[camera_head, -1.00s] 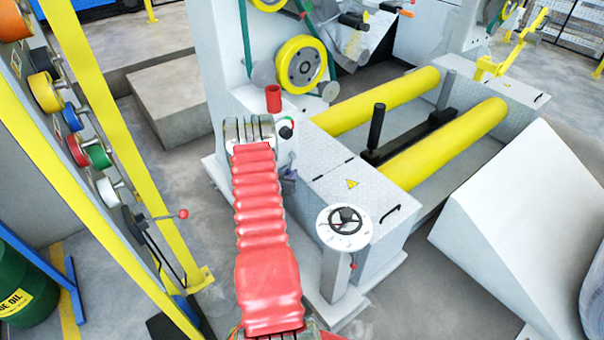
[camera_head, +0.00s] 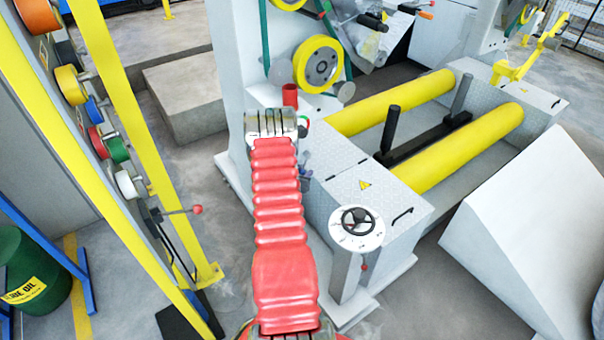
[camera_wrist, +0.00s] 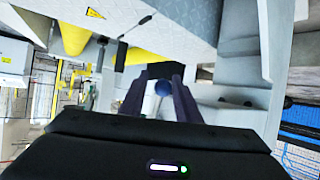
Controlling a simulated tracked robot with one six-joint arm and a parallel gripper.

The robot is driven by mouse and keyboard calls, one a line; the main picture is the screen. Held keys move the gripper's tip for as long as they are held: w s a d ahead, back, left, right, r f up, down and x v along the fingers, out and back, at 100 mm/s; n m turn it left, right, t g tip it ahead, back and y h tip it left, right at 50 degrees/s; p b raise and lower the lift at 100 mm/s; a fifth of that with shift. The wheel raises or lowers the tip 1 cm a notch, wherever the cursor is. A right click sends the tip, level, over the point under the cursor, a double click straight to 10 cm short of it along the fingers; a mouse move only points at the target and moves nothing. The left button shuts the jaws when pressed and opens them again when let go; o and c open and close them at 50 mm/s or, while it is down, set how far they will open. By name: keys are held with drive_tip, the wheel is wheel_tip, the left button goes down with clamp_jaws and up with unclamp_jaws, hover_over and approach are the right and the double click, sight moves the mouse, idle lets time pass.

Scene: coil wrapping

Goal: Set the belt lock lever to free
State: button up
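No lever in view carries a readable label, so I cannot tell which is the belt lock lever. One lever with a red ball (camera_head: 197,209) sticks out from the yellow rack at left. Another red-knobbed lever (camera_head: 364,266) hangs on the handwheel pedestal. In the wrist view, a small blue ball knob (camera_wrist: 163,88) shows between my gripper's (camera_wrist: 161,82) two dark fingers, which are apart. Whether they touch it is unclear. In the head view my gripper (camera_head: 306,173) is mostly hidden behind my arm, by the machine's front left corner.
The handwheel (camera_head: 357,220) on its grey pedestal stands right of my arm. The grey cabinet (camera_head: 345,190) and yellow rollers (camera_head: 455,150) lie behind it. A yellow-framed rack (camera_head: 150,190) with coloured rolls and a green oil drum (camera_head: 30,275) are at left. Grey floor lies between rack and machine.

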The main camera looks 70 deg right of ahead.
drive_tip(key=shift+o, duration=0.9)
drive_tip(key=shift+w, duration=0.15)
drive_tip(key=shift+w, duration=0.1)
drive_tip(key=shift+a+r, duration=0.2)
drive_tip(key=shift+a, duration=0.15)
drive_tip(key=v, duration=0.7)
drive_tip(key=shift+a, duration=0.15)
drive_tip(key=shift+c, duration=0.5)
